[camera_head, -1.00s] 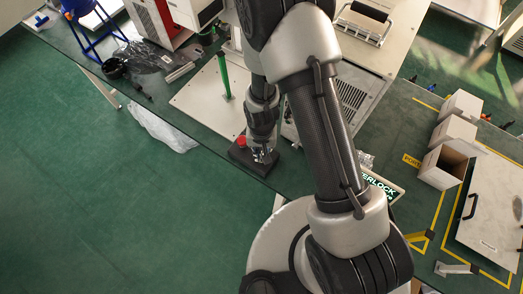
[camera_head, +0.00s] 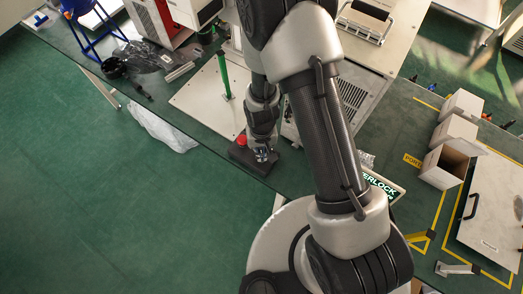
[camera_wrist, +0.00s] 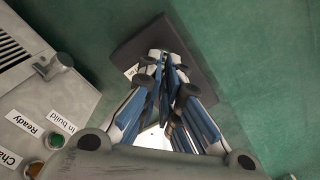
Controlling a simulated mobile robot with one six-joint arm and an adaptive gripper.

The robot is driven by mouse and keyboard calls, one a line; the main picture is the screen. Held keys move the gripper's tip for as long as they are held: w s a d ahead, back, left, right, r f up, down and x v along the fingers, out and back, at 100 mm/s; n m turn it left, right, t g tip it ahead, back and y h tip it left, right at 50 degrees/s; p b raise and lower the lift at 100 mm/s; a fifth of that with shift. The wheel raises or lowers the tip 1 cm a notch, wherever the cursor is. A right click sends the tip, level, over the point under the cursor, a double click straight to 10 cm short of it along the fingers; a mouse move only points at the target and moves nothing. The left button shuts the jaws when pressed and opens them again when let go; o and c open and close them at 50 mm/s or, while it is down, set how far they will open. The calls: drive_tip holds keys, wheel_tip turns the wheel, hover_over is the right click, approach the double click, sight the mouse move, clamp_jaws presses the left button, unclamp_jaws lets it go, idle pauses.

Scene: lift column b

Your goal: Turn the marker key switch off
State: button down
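A dark box (camera_head: 250,163) with a red button (camera_head: 241,140) stands on the green bench near its front edge. My gripper (camera_head: 263,157) is down at this box, to the right of the red button. In the wrist view the dark box (camera_wrist: 194,48) lies under my fingertips, with part of a white label beside them. The fingers of my gripper (camera_wrist: 167,66) come close together over a small light metallic spot on the box. The key switch is not clearly seen; the fingers cover that area. I cannot tell whether they hold a key.
A grey panel (camera_wrist: 45,95) with labelled buttons lies left in the wrist view. In the head view a green post (camera_head: 224,77) rises from a pale plate (camera_head: 196,100) behind the box. An interlock sign (camera_head: 383,184) and open white boxes (camera_head: 443,163) are to the right.

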drive_tip(key=n+b, duration=0.1)
drive_tip(key=n, duration=0.3)
drive_tip(key=shift+n, duration=0.3)
drive_tip(key=shift+n+b, duration=0.5)
drive_tip(key=shift+n, duration=2.1)
drive_tip(key=shift+w, duration=0.1)
drive_tip(key=c, duration=1.8)
unclamp_jaws()
drive_tip(key=shift+r, duration=0.15)
wheel_tip(320, 180, up, 12)
